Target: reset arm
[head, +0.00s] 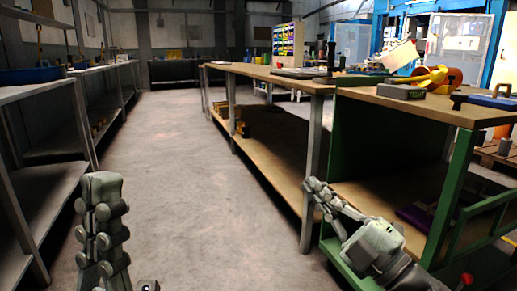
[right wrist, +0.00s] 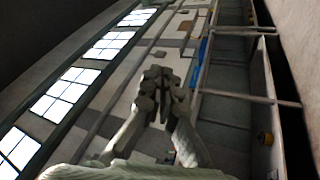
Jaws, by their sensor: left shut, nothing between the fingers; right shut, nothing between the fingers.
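My left gripper (head: 103,182) is at the lower left of the head view, pointing up, with its fingers together and nothing between them. It is over the aisle floor, apart from the shelves. My right gripper (head: 312,186) reaches up and left from the lower right of the head view, in front of the bench leg. Its fingers are shut and empty; I cannot tell whether it touches the bench. In the right wrist view the fingertips (right wrist: 158,76) meet, with nothing held.
A long wooden workbench (head: 272,75) runs along the right; a green-framed bench (head: 450,108) is nearer, bearing tools and a yellow-orange item (head: 438,78). Grey metal shelves (head: 50,190) line the left. The concrete floor (head: 175,150) between is clear.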

